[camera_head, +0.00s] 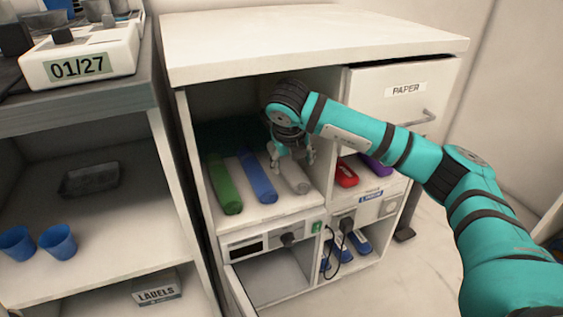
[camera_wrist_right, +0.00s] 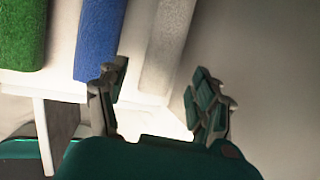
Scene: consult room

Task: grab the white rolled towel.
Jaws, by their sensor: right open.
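The white rolled towel (camera_head: 299,182) lies on the upper left shelf of the cabinet, its near end showing below my right gripper (camera_head: 293,162). The gripper reaches into the compartment with its fingers pointing down, and it hides the towel's rear part. In the right wrist view the towel (camera_wrist_right: 170,42) looks greyish white and runs up from between the spread fingertips (camera_wrist_right: 157,82). The fingers are open and hold nothing. I cannot tell whether they touch the towel. My left gripper is not in view.
A blue rolled towel (camera_head: 257,178) and a green one (camera_head: 223,185) lie to the left on the same shelf. The compartment's right wall is close to the white towel. A red item (camera_head: 346,176) and a purple one (camera_head: 377,165) sit in the neighbouring compartment.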

